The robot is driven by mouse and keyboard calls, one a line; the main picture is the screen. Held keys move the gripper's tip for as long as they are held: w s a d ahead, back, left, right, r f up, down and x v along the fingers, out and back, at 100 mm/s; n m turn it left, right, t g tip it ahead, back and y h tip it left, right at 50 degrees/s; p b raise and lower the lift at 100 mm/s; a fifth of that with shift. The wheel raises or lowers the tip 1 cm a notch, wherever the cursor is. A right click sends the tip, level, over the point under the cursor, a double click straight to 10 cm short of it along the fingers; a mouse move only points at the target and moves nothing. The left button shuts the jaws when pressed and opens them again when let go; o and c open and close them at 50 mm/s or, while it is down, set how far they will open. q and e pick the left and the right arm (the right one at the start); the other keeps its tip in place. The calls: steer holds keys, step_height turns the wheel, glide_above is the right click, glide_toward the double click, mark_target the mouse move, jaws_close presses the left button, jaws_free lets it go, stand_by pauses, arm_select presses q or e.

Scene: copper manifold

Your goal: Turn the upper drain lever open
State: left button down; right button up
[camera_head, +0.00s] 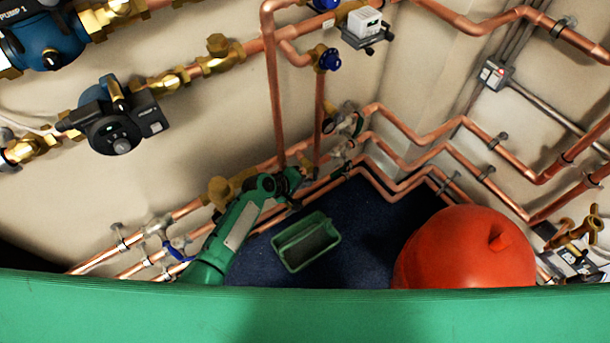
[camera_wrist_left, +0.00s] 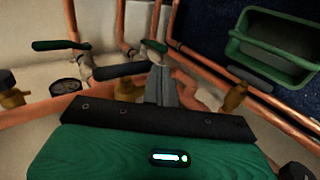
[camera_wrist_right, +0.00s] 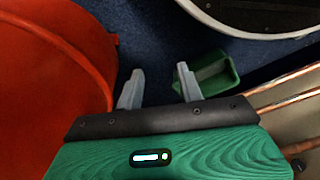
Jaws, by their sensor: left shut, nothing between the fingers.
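Two green-handled levers show in the left wrist view, one at the left (camera_wrist_left: 58,45) and one near the top middle (camera_wrist_left: 153,46); I cannot tell for certain which is the upper drain lever. My left gripper (camera_wrist_left: 161,84) is shut and empty, its fingertips just below the middle lever; I cannot tell whether they touch it. In the head view my left gripper (camera_head: 298,178) is low by the copper pipes, left of the small valves (camera_head: 347,121) in the corner. My right gripper (camera_wrist_right: 158,88) is open and empty above the floor, and the head view does not show it.
A green tray (camera_head: 287,264) lies on the dark blue floor (camera_head: 372,227), and it also shows in both wrist views. A red vessel (camera_head: 465,250) stands at the right, close beside my right gripper. Copper pipes (camera_head: 400,140) run along both walls. Pumps (camera_head: 118,115) hang at the left.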

arm_select(q)
steer(key=shift+r, duration=0.1)
arm_select(e)
steer(key=shift+w+r, duration=0.1)
